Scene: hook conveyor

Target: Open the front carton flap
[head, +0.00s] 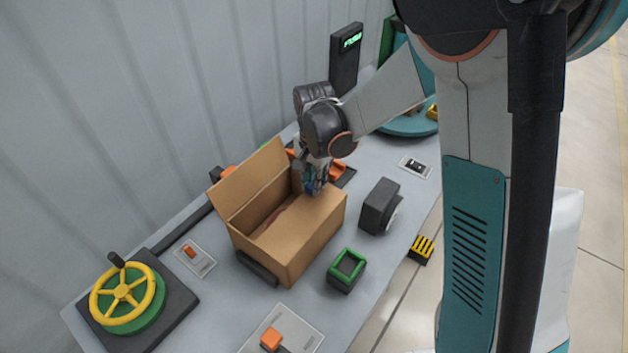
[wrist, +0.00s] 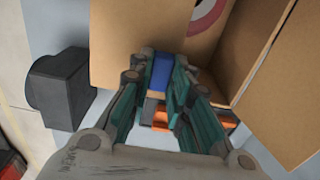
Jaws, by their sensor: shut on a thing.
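The open-topped brown carton (head: 310,240) stands on the grey bench. Its back flap (head: 248,180) stands up, tilted outward. Its front flap (head: 308,212) lies flat across the near part of the opening; in the wrist view the flap (wrist: 125,40) is left of my fingers. My gripper (head: 314,184) is at the carton's far right end, at the flap's edge. In the wrist view its teal fingers (wrist: 163,85) are closed around a small blue piece (wrist: 160,70) by that edge. How the piece joins the flap is hidden. A red and white round item (wrist: 208,14) shows inside the carton.
A black box-shaped unit (head: 380,206) stands right of the carton, and a green-rimmed black bin (head: 346,269) in front. A yellow handwheel (head: 127,298) is at the left. Orange parts (head: 337,171) lie behind the gripper. A corrugated wall closes the back.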

